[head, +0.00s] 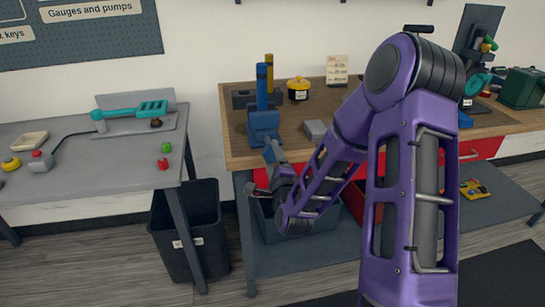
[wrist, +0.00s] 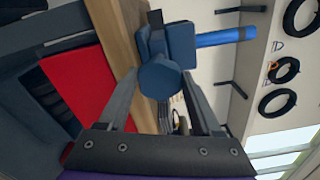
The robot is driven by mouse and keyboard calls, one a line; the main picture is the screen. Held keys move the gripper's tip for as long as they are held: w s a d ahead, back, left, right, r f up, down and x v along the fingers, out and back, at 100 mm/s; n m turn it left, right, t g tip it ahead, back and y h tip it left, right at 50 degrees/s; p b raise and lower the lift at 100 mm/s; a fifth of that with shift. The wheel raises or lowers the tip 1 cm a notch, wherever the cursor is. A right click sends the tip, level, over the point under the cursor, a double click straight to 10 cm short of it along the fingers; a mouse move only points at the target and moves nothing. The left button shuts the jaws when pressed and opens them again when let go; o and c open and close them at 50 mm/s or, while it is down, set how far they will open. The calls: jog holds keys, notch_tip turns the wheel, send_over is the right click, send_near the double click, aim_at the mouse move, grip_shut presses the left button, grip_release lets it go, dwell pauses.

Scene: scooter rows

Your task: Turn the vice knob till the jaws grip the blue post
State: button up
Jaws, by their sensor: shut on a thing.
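The blue vice (head: 264,124) stands at the front left corner of the wooden bench, and the blue post (head: 262,84) rises upright from it. In the wrist view the post (wrist: 225,37) runs sideways from the vice body (wrist: 180,44). The many-sided blue vice knob (wrist: 160,78) faces the wrist camera. My gripper (wrist: 160,84) is shut on the knob, one finger on each side. In the head view my gripper (head: 272,150) reaches the vice's front from below, and the knob is hard to make out. I cannot tell whether the vice jaws touch the post.
A yellow post (head: 269,66) stands behind the vice. A yellow-lidded pot (head: 298,89) and a grey block (head: 315,130) are on the wooden bench (head: 232,142). A black bin (head: 190,230) stands on the floor between this bench and the grey table (head: 100,165).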

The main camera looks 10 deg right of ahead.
jog(key=shift+r, duration=0.1)
jog(key=o, duration=1.4)
jog(key=shift+c, duration=0.2)
